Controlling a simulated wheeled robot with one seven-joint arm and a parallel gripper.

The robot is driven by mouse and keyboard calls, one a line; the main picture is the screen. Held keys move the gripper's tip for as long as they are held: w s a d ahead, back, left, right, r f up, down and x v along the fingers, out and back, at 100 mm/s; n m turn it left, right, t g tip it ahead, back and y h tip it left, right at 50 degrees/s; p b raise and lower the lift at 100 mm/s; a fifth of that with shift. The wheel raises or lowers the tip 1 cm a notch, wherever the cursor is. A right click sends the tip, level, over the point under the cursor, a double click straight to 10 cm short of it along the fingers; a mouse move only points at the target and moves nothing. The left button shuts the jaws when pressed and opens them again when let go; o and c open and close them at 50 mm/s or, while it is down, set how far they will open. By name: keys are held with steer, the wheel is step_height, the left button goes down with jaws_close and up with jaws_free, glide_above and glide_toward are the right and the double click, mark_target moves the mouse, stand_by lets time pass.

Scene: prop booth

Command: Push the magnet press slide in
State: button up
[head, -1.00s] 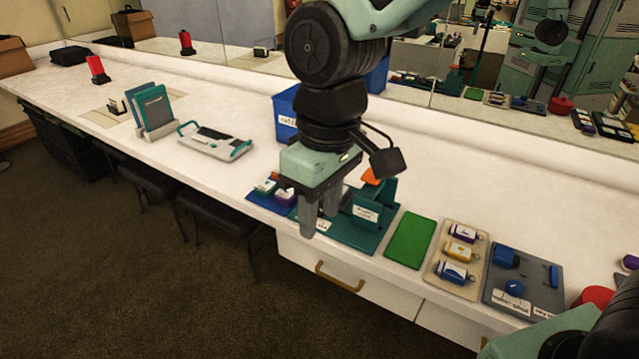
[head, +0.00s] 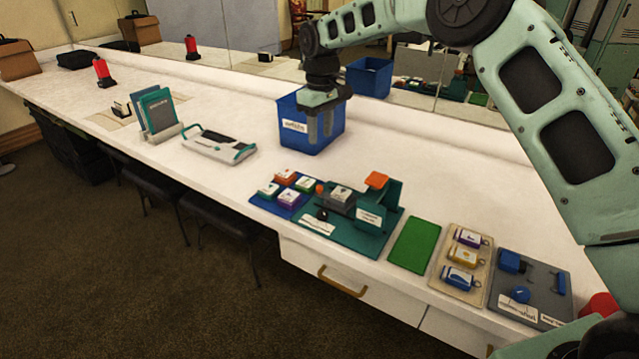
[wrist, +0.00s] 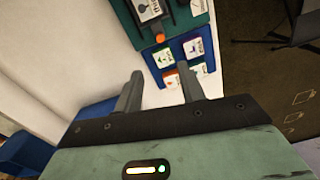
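The magnet press (head: 350,235) is a teal base on the front part of the counter, with a teal upright under an orange top (head: 377,180). A grey slide block (head: 341,198) bearing a white tile sits on its left part. A small orange-red knob (head: 319,188) is at the block's left side, and it also shows in the wrist view (wrist: 160,38). My gripper (head: 320,140) is behind the press, in front of the blue bin in the head view. Its two fingers (wrist: 160,85) are apart with nothing between them. The press is partly cut off in the wrist view.
A blue mat (head: 268,206) with several tiles lies left of the press. A green pad (head: 413,245), a tray of key tags (head: 440,268) and a grey board (head: 548,300) lie right. The blue bin (head: 285,128) stands behind. Counter between bin and press is clear.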

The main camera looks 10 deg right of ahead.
mark_target(320, 187)
step_height(320, 187, down, 16)
steer(key=shift+s+a+f+p, duration=0.1)
steer(key=shift+a+p, duration=0.05)
steer(key=shift+p, duration=0.65)
jaws_close()
steer(key=shift+s, duration=0.1)
